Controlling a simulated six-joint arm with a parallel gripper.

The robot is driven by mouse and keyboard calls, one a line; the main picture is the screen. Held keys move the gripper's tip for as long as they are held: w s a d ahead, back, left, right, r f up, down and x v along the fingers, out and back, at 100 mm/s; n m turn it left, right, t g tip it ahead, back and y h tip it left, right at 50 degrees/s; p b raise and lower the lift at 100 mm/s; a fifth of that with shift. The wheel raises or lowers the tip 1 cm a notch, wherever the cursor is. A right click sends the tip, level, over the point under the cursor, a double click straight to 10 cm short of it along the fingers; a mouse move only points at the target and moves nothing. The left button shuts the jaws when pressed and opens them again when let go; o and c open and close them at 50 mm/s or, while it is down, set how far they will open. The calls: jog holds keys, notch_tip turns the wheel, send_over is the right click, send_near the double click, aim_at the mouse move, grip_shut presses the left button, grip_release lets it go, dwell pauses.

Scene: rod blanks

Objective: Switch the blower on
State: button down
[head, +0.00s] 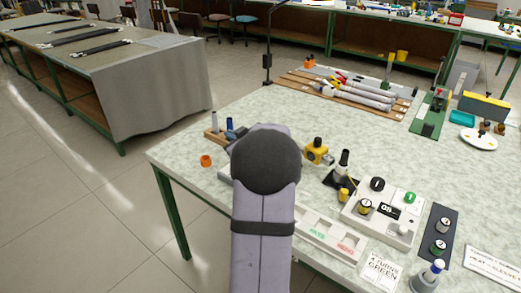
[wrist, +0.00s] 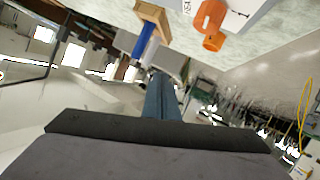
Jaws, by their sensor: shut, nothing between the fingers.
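A pale control box (head: 385,215) stands on the right part of the bench. It carries a black knob (head: 377,184), a green knob (head: 410,197), a dial (head: 365,206) and a dark display. A black upright nozzle-like device (head: 343,165) stands behind it and may be the blower; I cannot tell for sure. No switch position is legible. My gripper (wrist: 160,85) shows in the wrist view as narrow blue-grey fingers, shut and empty. In the head view my arm hides it. It points toward the bench's left edge, near a blue cylinder (wrist: 146,42) and an orange ring (wrist: 210,22).
The wooden block (head: 213,136) and orange ring (head: 206,161) are left of my arm. A yellow device (head: 318,150) is just right of it.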

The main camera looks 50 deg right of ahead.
jog(key=s+d+f+n+t+y, duration=0.1)
jog(key=s+d+y, duration=0.3)
jog(key=s, duration=1.1)
jog(key=shift+s+d+n+t+y, duration=0.35)
jog(key=shift+d+n+t, duration=0.15)
jog(key=shift+d+n, duration=0.45)
jog(key=shift+w+d+f, duration=0.1)
jog(key=x, duration=0.9)
jog(key=shift+w, duration=0.3)
jog(key=shift+w+d+f, duration=0.1)
jog(key=shift+d+f, duration=0.05)
jog(key=shift+f, duration=0.45)
jog(key=shift+w+d+f, duration=0.1)
jog(key=shift+d+f, duration=0.05)
jog(key=shift+f, duration=0.4)
jog(key=shift+s+d+f, duration=0.1)
jog(key=shift+d+f, duration=0.15)
jog(key=shift+f, duration=0.6)
